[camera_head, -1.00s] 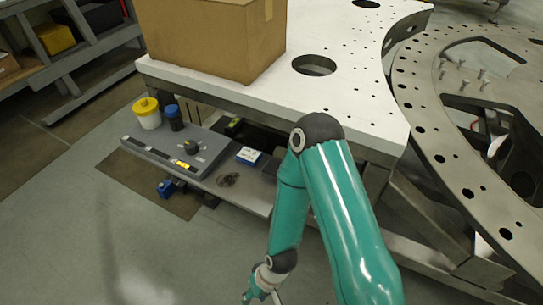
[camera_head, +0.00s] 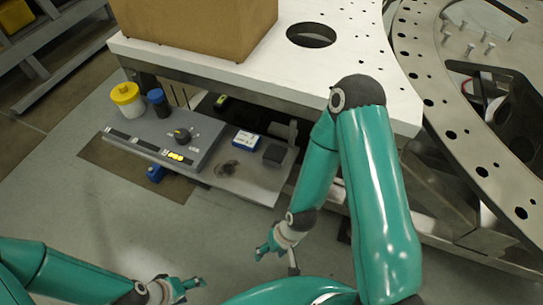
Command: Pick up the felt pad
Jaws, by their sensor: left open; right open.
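A small dark square piece (camera_head: 274,154) lies near the right end of the lower grey shelf; it may be the felt pad, but I cannot tell its material. A brownish, irregular item (camera_head: 231,168) lies to its left on the same shelf. My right gripper (camera_head: 277,262) is open and empty, in front of and below the shelf edge, apart from both. My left gripper (camera_head: 187,289) is open at the bottom of the view, left of the right one, and far from the shelf items; its lower part is cut off.
A grey control box with a black knob (camera_head: 182,135), a blue-and-white box (camera_head: 245,141), a yellow-lidded tub (camera_head: 126,97) and a dark blue-lidded jar (camera_head: 157,98) stand on the shelf. A white perforated plate (camera_head: 270,68) overhangs the shelf, carrying a cardboard box (camera_head: 195,22).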

